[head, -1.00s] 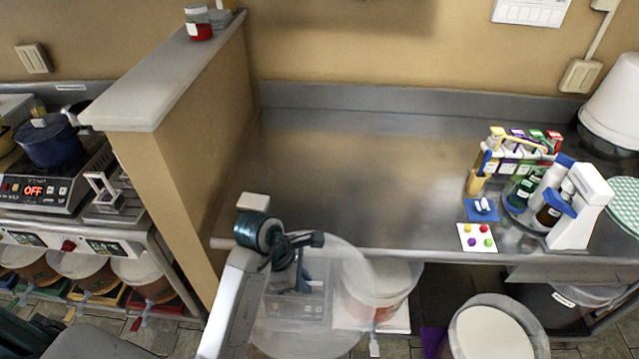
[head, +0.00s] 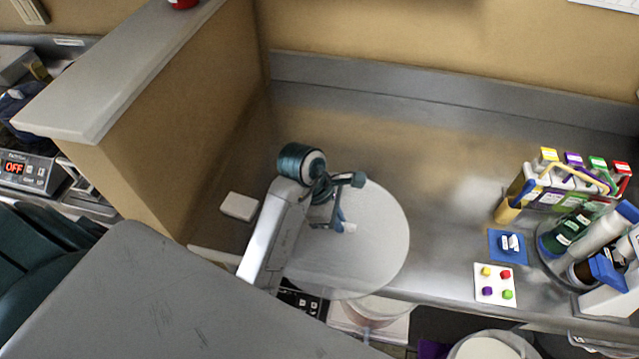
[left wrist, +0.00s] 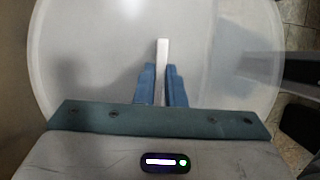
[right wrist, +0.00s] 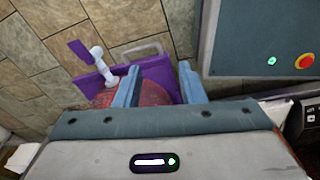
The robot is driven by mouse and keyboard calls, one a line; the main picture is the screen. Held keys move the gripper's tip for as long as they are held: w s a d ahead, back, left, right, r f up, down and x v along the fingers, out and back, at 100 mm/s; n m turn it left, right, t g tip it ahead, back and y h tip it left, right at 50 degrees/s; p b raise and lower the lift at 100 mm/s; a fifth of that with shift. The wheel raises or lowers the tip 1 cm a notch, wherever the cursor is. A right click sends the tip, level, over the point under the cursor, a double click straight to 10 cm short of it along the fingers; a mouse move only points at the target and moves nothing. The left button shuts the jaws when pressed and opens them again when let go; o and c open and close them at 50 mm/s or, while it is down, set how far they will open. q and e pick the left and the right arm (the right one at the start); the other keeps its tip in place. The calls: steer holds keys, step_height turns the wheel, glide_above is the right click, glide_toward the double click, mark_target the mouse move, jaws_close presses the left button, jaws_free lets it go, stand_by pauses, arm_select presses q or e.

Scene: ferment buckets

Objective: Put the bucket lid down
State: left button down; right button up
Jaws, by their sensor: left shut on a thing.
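The bucket lid (head: 375,245) is a large, pale, translucent disc, held by my left gripper (head: 344,222) over the front part of the steel counter in the head view. Its lower edge overlaps the counter's front edge there. In the left wrist view, the lid (left wrist: 95,60) fills most of the picture, and the blue fingers of my left gripper (left wrist: 162,84) are shut on its narrow white grip strip. I cannot tell whether the lid touches the counter. My right gripper (right wrist: 158,84) is open and empty in the right wrist view, above a purple holder with a reddish container.
The steel counter (head: 420,150) is bare behind the lid. A small white block (head: 239,206) lies left of it, near the partition (head: 190,130). A card with coloured dots (head: 495,285), a blue pad (head: 508,247) and a bottle rack (head: 565,190) stand right. A bucket (head: 372,310) stands below the edge.

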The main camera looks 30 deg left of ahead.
arm_select(q)
steer(key=a, duration=0.1)
steer(key=w+a+b, duration=0.1)
steer(key=a, duration=0.1)
steer(key=shift+w+a+f+b, duration=0.15)
steer(key=shift+w+f+b, duration=0.05)
steer(key=shift+w+b, duration=0.1)
steer(key=w+a+b, duration=0.1)
steer(key=w+a, duration=0.1)
steer(key=w+a+f+b, duration=0.1)
steer(key=w+a+b, duration=0.2)
steer(key=w+a, duration=0.1)
steer(key=shift+w+a+f+b, duration=0.25)
steer(key=shift+w+b, duration=0.1)
steer(key=shift+b, duration=0.05)
steer(key=shift+w+a+r+p, duration=0.25)
steer(key=shift+a+p, duration=0.05)
steer(key=shift+a, duration=0.15)
steer(key=shift+w+a, duration=0.1)
steer(key=shift+a, duration=0.25)
step_height(320, 180, down, 3)
steer(key=shift+w+r+p, duration=0.1)
steer(key=shift+w+p, duration=0.05)
steer(key=shift+p, duration=1.05)
steer(key=shift+f, duration=0.25)
steer(key=shift+f, duration=0.1)
